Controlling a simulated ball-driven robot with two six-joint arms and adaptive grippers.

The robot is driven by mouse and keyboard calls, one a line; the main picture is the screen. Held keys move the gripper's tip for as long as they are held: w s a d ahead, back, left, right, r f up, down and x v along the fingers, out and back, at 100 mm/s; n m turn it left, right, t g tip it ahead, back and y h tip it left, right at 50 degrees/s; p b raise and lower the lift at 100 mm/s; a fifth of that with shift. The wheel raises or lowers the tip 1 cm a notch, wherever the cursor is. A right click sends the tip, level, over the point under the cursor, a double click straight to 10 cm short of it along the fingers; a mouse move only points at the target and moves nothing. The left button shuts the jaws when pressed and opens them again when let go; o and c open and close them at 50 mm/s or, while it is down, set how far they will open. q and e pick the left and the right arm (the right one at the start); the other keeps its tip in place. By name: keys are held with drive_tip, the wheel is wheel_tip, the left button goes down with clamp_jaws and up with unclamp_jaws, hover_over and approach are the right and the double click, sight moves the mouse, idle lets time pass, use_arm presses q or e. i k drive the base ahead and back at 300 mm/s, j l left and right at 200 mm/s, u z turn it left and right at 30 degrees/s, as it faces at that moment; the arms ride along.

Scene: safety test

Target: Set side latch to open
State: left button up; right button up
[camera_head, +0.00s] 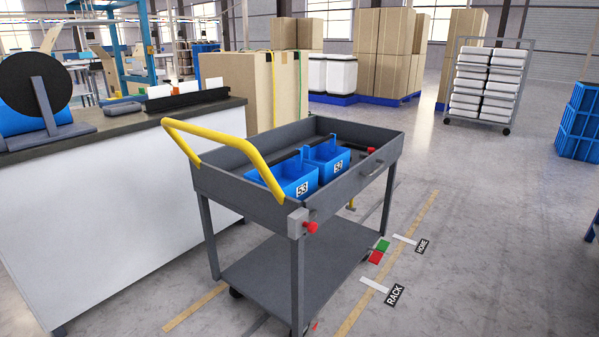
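A grey two-shelf cart (348,186) with a yellow push handle (215,140) stands in the middle. A red knob (310,227) sits on a grey block at its near corner. A small grey handle (373,167) and a red part (370,150) show along its right side. Low beside the cart are a green plate (383,245) and a red plate (376,257). I cannot tell for sure which part is the side latch or how it is set. Neither of my grippers is in view.
Blue bins marked 53 (287,181) and 52 (327,157) sit in the cart's top tray. A white-fronted counter (120,200) stands close on the left. Floor labels read RACK (395,295) and HOME (421,246).

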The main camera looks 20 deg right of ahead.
sight(312, 226)
drive_tip(key=l, duration=1.05)
drive_tip(key=i+l, duration=0.15)
drive_tip(key=l, duration=0.85)
